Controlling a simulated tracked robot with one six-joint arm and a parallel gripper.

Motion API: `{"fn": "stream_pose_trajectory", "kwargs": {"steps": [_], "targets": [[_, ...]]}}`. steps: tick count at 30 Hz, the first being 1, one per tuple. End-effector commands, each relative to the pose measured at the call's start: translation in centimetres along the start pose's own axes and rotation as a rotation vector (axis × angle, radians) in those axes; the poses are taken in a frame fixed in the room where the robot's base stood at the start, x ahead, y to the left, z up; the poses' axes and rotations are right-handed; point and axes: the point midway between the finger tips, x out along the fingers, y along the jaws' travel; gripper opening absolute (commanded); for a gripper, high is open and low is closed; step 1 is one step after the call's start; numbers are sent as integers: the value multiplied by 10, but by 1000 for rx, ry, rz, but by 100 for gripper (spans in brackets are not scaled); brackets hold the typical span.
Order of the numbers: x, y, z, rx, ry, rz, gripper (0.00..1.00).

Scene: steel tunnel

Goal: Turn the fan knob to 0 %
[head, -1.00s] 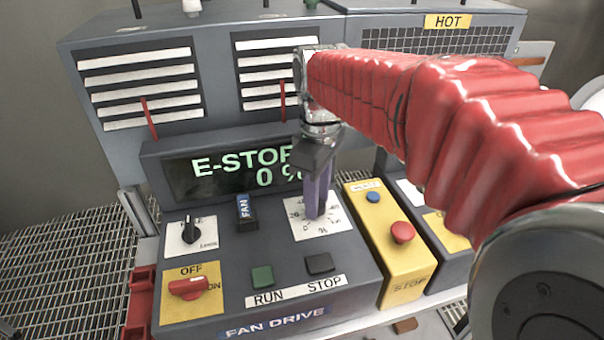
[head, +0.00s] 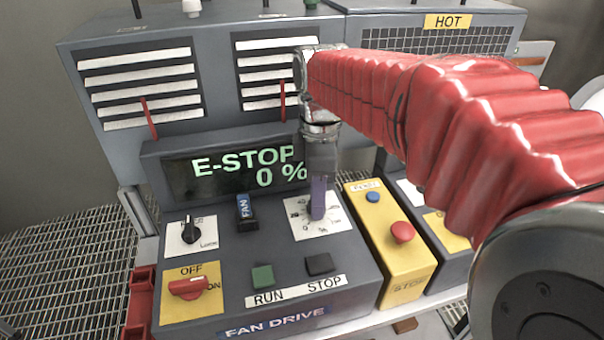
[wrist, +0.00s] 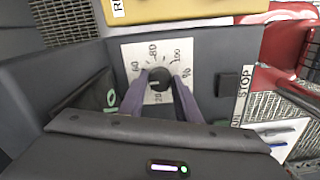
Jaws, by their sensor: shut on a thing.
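The fan knob is a small black round knob (wrist: 160,78) in the middle of a white percent dial plate (wrist: 133,50). In the head view the plate (head: 338,222) shows on the sloped panel, with the knob hidden behind my fingers. My gripper (head: 317,216) points down over the dial, its purple fingers closed on the knob. In the wrist view the two fingers of my gripper (wrist: 160,82) stand on either side of the knob. The display (head: 236,170) reads "E-STOP" and "0 %". The knob's pointer is not clear.
A yellow box (head: 388,240) with a red stop button (head: 402,232) stands close to the right of the dial. A FAN switch (head: 246,212) is to the left. RUN (head: 262,276) and STOP (head: 319,264) buttons lie in front, a red OFF/ON switch (head: 190,288) at front left.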

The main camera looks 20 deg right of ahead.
Motion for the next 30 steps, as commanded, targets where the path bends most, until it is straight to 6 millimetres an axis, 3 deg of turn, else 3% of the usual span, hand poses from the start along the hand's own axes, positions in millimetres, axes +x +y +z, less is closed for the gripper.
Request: {"fn": "stream_pose_trajectory", "kwargs": {"steps": [5, 6, 14, 23, 30], "targets": [[-2, 2, 1, 0, -3, 8, 8], [-2, 2, 1, 0, -3, 8, 31], [-1, 1, 1, 1, -1, 4, 49], [-2, 0, 0, 1, -1, 2, 49], [-23, 1, 0, 1, 0, 4, 49]]}}
